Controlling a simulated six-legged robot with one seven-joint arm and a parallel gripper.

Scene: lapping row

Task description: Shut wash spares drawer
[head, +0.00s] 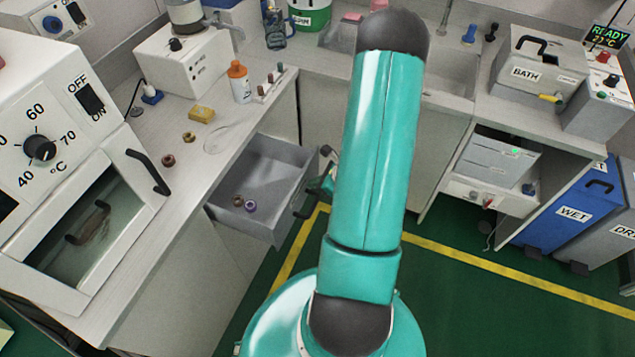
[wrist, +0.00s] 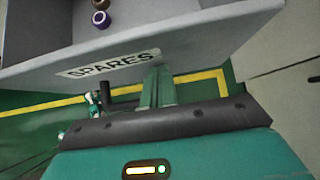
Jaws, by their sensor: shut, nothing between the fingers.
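The grey spares drawer (head: 275,165) stands pulled out from under the left counter in the head view. Its front panel, with a SPARES label (wrist: 108,63), crosses the wrist view (wrist: 200,40). A brown ring-like part and a purple one (head: 250,206) lie inside; they also show in the wrist view (wrist: 102,20). In the head view my gripper (head: 322,185) is partly hidden behind my arm.
An oven-like unit (head: 60,170) stands on the left counter. A sink (head: 450,80) is behind my arm. Blue WET bin (head: 565,205) stands right. Green floor with yellow line (head: 480,262) is clear.

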